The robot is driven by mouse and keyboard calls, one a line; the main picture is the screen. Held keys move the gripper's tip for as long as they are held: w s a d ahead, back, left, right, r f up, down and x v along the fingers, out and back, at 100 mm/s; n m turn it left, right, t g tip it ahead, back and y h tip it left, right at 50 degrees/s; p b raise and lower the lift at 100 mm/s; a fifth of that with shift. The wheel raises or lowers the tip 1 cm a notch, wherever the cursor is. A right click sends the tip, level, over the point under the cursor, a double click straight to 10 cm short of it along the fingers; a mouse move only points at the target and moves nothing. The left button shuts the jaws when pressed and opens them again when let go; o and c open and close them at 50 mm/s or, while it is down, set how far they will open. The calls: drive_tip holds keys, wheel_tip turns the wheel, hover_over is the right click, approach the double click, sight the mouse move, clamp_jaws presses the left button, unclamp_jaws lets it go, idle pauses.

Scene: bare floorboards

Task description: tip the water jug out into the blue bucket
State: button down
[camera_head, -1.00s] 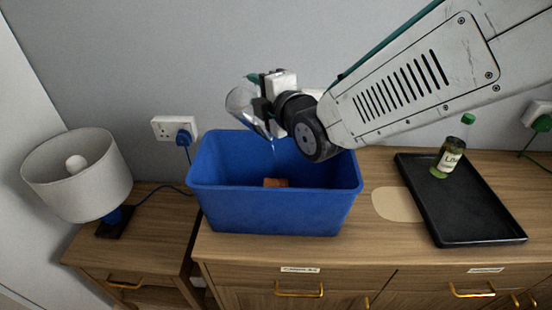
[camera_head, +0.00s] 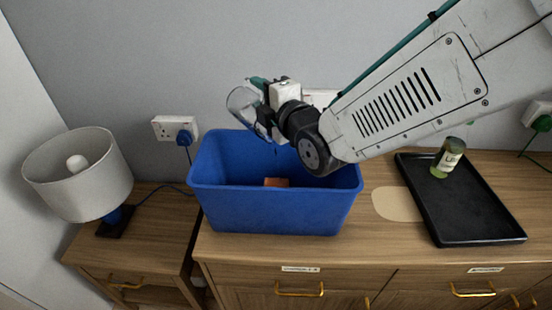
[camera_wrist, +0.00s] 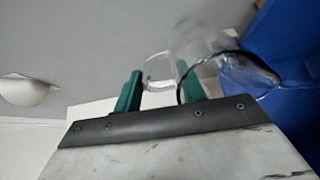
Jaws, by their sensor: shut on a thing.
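The clear water jug (camera_head: 242,102) is tilted, held above the back left part of the blue bucket (camera_head: 275,210). In the wrist view, the jug (camera_wrist: 240,72) shows its clear handle between my green fingers, with its rim towards the bucket (camera_wrist: 290,60). My gripper (camera_head: 262,86) is shut on the jug's handle, and its fingers show in the wrist view (camera_wrist: 160,88). A small orange-brown block (camera_head: 276,182) lies inside the bucket. The water level in the jug and bucket cannot be made out.
A black tray (camera_head: 478,222) with a green bottle (camera_head: 447,160) stands right of the bucket. A pale round-edged mat (camera_head: 396,205) lies between them. A lamp (camera_head: 80,175) stands on the lower cabinet at left. A wall socket (camera_head: 172,128) has a blue plug.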

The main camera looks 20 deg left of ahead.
drive_tip(key=shift+s+d+f, duration=0.2)
drive_tip(key=shift+d, duration=0.05)
idle(0.4)
